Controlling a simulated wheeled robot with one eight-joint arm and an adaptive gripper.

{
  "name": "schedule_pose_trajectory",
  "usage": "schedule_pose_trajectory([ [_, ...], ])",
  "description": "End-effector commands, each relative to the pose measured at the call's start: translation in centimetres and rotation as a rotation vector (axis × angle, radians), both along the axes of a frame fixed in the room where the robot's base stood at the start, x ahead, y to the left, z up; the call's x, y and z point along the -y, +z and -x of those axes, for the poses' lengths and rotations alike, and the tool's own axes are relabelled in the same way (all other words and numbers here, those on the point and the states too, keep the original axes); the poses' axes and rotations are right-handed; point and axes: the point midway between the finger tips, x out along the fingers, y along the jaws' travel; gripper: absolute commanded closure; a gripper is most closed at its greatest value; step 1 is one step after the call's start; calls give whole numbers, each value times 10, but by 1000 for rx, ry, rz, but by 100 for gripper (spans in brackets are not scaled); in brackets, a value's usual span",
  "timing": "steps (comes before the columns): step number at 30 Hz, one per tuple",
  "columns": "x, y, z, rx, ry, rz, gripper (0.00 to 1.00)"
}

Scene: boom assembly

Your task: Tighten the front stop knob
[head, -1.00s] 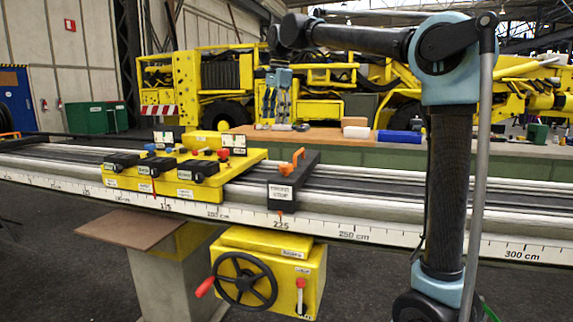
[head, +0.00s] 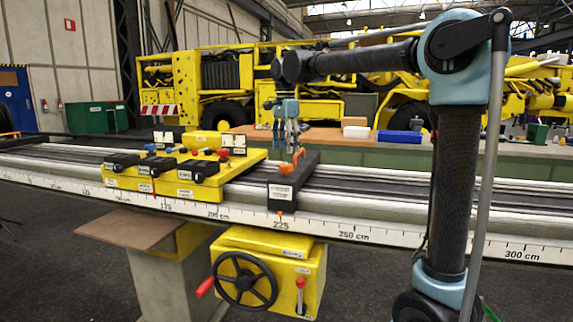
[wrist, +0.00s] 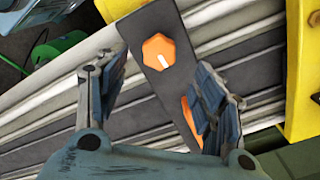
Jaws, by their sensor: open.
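The stop is a dark block (head: 309,163) across the rail near the 225 mark, with a white label on its front. An orange knob (head: 286,168) sits on its top; in the wrist view the knob (wrist: 155,48) is faceted with a white mark. A second orange part (wrist: 188,118) on the block is partly hidden by the right finger. My gripper (head: 289,148) is above the block, pointing down. In the wrist view my gripper (wrist: 163,75) is open and empty, its fingers on either side of the block, with the knob ahead between them. I cannot tell any contact.
A yellow carriage (head: 232,165) with black clamps and red and blue knobs sits left of the stop on the rail. A yellow gearbox (head: 315,265) with a black handwheel (head: 244,281) hangs below. The rail (head: 400,195) right of the stop is clear. A workbench stands behind.

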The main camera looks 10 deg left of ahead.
Motion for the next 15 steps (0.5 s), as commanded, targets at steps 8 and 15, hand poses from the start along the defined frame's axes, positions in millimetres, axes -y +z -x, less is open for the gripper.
schedule_pose_trajectory([
  [8, 1, -44, 0, 0, 0, 0, 38],
  [15, 1, -62, 0, 0, 0, 0, 38],
])
